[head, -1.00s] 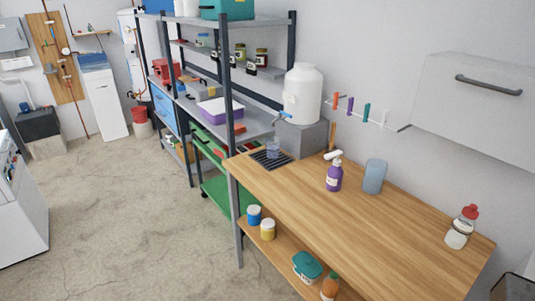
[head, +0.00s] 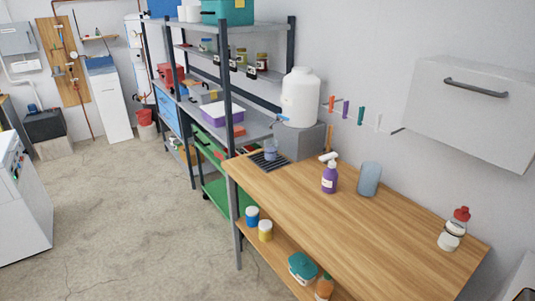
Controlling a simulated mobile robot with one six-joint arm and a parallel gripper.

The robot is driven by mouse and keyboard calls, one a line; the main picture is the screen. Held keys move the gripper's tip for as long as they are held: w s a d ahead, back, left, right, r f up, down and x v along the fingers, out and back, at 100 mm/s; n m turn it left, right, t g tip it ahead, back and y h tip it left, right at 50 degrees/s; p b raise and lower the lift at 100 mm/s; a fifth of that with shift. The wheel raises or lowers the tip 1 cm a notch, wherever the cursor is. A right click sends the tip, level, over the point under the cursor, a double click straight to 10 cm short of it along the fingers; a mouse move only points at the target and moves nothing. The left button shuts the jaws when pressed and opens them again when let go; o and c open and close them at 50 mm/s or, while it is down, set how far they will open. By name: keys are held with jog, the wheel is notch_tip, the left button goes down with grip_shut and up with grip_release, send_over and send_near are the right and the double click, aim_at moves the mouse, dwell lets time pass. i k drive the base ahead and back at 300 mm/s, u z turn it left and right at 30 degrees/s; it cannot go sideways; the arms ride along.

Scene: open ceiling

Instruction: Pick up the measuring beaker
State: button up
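A small clear, bluish vessel that looks like the measuring beaker (head: 271,151) stands upright on a dark drain grid (head: 263,162) at the far left end of the wooden counter (head: 330,220). It is below the tap of a large white jug (head: 300,97). It is small in the view, so any markings cannot be made out. My gripper is not in view.
A purple spray bottle (head: 330,178), a blue-grey cup (head: 369,179) and a red-capped bottle (head: 454,230) stand on the counter. A metal shelf rack (head: 232,130) adjoins its far end. A grey wall cabinet (head: 475,110) hangs at right. The concrete floor (head: 130,215) at left is clear.

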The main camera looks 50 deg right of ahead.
aim_at(271, 150)
jog(key=z, duration=0.1)
jog(key=i, duration=0.9)
jog(key=u, duration=0.05)
